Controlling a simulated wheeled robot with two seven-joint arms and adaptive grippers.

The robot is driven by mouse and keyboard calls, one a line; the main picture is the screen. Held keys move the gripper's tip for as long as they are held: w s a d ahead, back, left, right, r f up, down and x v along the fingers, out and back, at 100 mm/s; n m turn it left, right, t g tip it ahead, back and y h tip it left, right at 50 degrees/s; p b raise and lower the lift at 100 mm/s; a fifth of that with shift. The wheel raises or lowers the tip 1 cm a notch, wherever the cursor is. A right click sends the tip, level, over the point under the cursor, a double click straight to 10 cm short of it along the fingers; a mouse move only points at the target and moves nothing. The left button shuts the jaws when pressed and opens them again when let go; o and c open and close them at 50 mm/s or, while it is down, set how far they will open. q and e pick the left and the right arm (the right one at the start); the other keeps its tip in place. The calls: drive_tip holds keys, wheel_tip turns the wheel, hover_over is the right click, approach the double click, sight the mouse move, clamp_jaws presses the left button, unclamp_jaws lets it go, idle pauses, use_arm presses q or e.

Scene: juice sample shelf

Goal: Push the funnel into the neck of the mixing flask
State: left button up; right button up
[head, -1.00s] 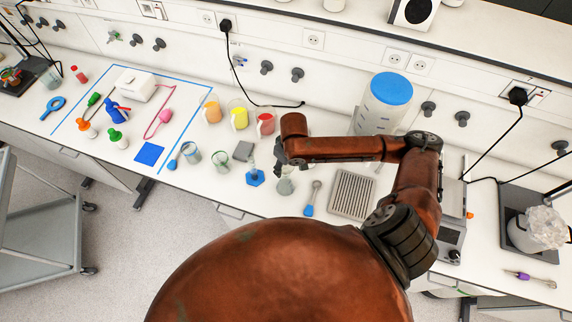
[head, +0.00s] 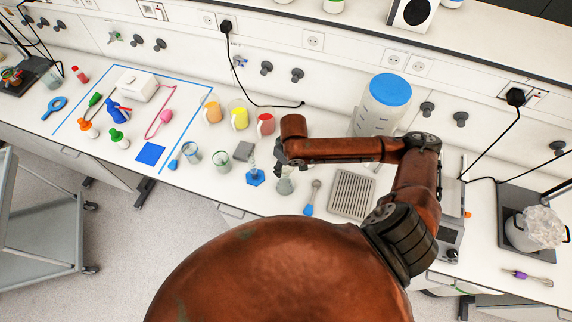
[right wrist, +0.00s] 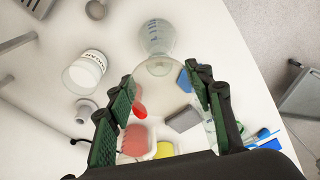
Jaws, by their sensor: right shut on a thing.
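The mixing flask (head: 286,187) is a clear glass vessel standing on the bench just below my right gripper (head: 284,157) in the head view. In the right wrist view the flask (right wrist: 156,36) shows blue graduation marks and lies just beyond the fingertips. My right gripper (right wrist: 163,90) is shut on the funnel (right wrist: 158,84), a pale, see-through piece between its green-padded fingers. The funnel is hard to make out against the white bench. I cannot tell whether its stem sits inside the flask's neck. My left gripper is not in view.
A blue-based stand (head: 255,177) and a grey block (head: 243,151) are left of the flask. Red (head: 265,124), yellow (head: 239,118) and orange (head: 212,112) jugs stand behind.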

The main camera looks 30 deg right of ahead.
drive_tip(key=shift+f, duration=0.9)
drive_tip(key=o, duration=1.1)
drive_tip(key=shift+c, duration=0.2)
drive_tip(key=r, duration=0.7)
drive_tip(key=s+r, duration=0.1)
drive_tip(key=r, duration=0.2)
drive_tip(key=shift+s+d+r, duration=0.1)
drive_tip(key=shift+d+r, duration=0.1)
drive_tip(key=shift+r, duration=0.15)
drive_tip(key=shift+s+r, duration=0.15)
drive_tip(key=shift+r, duration=0.5)
